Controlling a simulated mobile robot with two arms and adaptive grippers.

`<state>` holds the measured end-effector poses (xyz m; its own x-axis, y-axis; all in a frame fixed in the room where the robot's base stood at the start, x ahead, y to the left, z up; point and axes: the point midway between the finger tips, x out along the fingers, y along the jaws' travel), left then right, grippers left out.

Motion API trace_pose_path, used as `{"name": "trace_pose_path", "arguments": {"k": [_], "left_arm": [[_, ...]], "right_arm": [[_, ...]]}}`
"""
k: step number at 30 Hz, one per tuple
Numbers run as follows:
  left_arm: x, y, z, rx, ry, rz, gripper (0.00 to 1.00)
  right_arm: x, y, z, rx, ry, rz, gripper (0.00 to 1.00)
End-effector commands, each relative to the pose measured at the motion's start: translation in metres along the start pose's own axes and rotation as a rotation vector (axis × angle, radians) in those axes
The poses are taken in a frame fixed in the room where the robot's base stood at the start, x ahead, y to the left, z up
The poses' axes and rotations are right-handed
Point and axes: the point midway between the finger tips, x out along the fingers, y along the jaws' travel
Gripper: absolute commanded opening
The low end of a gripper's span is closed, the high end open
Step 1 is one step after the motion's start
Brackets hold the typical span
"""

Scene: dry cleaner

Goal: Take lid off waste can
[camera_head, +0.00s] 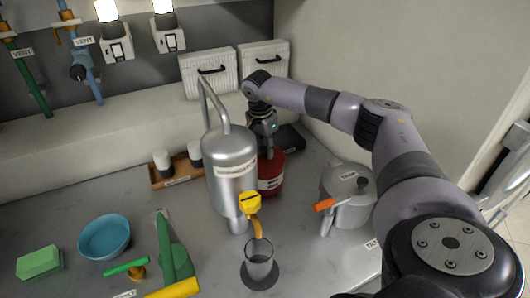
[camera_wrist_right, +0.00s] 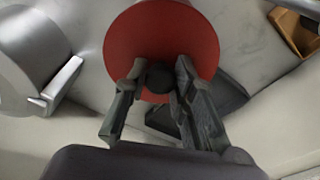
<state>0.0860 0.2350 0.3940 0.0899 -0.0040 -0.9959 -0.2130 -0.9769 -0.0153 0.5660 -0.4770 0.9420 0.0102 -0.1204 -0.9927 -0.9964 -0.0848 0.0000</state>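The red waste can (camera_head: 271,172) stands on the grey counter, partly hidden behind the silver vessel. My right gripper (camera_head: 263,140) points down over the can. In the wrist view its two fingers (camera_wrist_right: 159,72) stand on either side of the knob, very close to it. I cannot tell whether they press on it. The can's rim is hidden in the head view. My left gripper is not in view.
The tall silver vessel (camera_head: 230,165) stands directly left of the can. A grey lidded trap pot (camera_head: 350,195) with an orange handle is at right. A clear glass (camera_head: 260,268) stands in front. A dark flat box (camera_head: 290,138) lies behind the can. A blue bowl (camera_head: 105,237) is at left.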

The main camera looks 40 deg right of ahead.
Motion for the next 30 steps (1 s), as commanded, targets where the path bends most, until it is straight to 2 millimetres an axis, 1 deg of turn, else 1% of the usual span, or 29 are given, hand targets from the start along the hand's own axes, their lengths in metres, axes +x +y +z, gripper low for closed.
{"name": "trace_pose_path", "arguments": {"k": [1, 8, 17, 20, 23, 26, 29, 30], "left_arm": [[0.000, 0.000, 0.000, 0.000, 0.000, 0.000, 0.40], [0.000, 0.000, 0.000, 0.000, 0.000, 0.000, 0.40], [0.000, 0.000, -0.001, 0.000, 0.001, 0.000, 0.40], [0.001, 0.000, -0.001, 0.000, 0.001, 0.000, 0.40], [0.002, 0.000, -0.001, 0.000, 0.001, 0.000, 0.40], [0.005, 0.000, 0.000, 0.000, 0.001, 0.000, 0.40], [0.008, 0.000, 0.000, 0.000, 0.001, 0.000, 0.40], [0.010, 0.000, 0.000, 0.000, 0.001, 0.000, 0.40]], "right_arm": [[0.001, 0.000, 0.000, -0.001, 0.000, 0.001, 0.15], [0.001, 0.000, 0.000, 0.000, 0.000, 0.001, 0.00], [0.000, 0.000, 0.000, 0.000, 0.000, 0.000, 0.00], [-0.004, 0.000, -0.001, 0.000, 0.000, -0.001, 0.00], [-0.011, -0.001, -0.002, 0.001, 0.000, -0.003, 0.00], [-0.025, -0.001, -0.003, 0.001, 0.000, -0.005, 0.00], [-0.045, -0.002, -0.005, 0.000, 0.000, -0.006, 0.00], [-0.055, -0.002, -0.006, 0.000, 0.000, -0.007, 0.00]]}}
